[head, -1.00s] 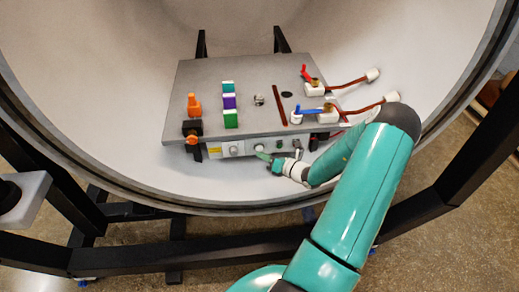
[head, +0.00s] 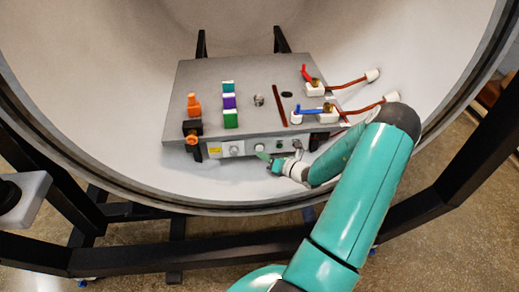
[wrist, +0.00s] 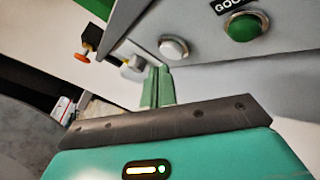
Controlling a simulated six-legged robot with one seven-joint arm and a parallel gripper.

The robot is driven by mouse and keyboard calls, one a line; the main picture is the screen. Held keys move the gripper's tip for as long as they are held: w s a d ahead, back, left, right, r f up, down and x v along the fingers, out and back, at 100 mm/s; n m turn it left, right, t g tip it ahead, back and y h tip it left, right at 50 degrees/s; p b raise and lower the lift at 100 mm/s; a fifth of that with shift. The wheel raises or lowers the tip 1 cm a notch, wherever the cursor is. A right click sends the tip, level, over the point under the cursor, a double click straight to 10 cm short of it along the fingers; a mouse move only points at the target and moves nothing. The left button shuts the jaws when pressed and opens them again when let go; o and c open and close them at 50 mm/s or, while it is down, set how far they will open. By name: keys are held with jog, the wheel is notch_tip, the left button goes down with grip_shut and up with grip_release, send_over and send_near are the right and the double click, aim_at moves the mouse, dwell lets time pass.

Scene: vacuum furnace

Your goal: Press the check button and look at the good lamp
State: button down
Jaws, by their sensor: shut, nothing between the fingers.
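The grey box (head: 250,90) has a front panel with round controls. In the wrist view a white round button (wrist: 173,47) with a pale ring sits beside the green good lamp (wrist: 245,27), under a black label that reads "GOO" where it is cut off. The lamp is plain green; I cannot tell if it is lit. No label for the check button is readable. My gripper (wrist: 158,86) is shut and empty, its green fingertips just below the white button in the picture. In the head view my gripper (head: 264,156) is at the panel front; contact cannot be told.
A white knob (wrist: 133,65) and an orange-tipped black part (wrist: 82,57) lie left of the button. On the box top stand coloured blocks (head: 230,103), an orange part (head: 194,104) and red- and blue-handled valves (head: 312,82). The curved chamber wall (head: 110,60) surrounds the box.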

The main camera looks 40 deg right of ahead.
jog(key=shift+w, duration=0.1)
jog(key=shift+w+d, duration=0.25)
jog(key=shift+w+d, duration=0.2)
jog(key=shift+w, duration=0.1)
dwell(0.8)
jog(key=shift+s+a, duration=0.45)
jog(key=shift+s, duration=0.2)
jog(key=s+a, duration=0.1)
jog(key=s, duration=0.1)
jog(key=s+a, duration=0.1)
jog(key=s, duration=0.1)
jog(key=shift+a, duration=0.4)
dwell(0.9)
